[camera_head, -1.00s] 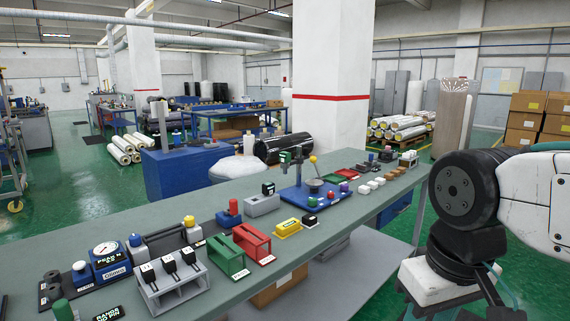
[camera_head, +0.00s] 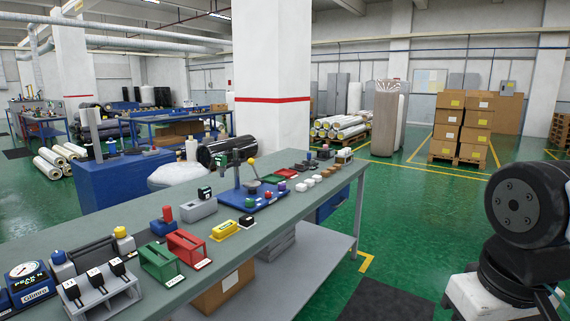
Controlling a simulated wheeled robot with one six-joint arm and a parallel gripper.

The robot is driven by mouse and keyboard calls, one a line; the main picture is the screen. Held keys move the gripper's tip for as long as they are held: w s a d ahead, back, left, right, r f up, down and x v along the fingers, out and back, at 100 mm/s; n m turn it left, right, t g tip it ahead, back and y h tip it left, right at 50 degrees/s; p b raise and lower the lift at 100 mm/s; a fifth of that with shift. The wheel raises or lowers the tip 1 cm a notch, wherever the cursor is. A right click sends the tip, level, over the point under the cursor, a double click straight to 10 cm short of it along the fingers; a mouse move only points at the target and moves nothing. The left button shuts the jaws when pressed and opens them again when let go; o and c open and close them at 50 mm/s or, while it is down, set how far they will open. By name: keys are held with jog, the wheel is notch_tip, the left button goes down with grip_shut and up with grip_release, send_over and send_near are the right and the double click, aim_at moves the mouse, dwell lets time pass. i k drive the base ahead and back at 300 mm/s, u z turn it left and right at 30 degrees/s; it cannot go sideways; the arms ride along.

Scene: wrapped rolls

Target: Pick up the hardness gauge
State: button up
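Several tools and small devices stand along the long grey-green workbench (camera_head: 290,187). I cannot tell for sure which one is the hardness gauge. A stand with an upright column and a yellow knob sits on a blue base (camera_head: 240,200) near the middle. My gripper is out of view; only part of my arm shows at the right edge, away from the bench.
A white pillar (camera_head: 270,70) stands behind. Open green floor lies right of the bench, with stacked cartons (camera_head: 462,125) farther back.

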aim_at(220, 160)
jog(key=z, duration=0.9)
jog(key=i, duration=1.85)
jog(key=u, duration=0.6)
jog(key=i, duration=0.85)
jog(key=u, duration=1.4)
jog(key=i, duration=0.65)
jog(key=u, duration=0.55)
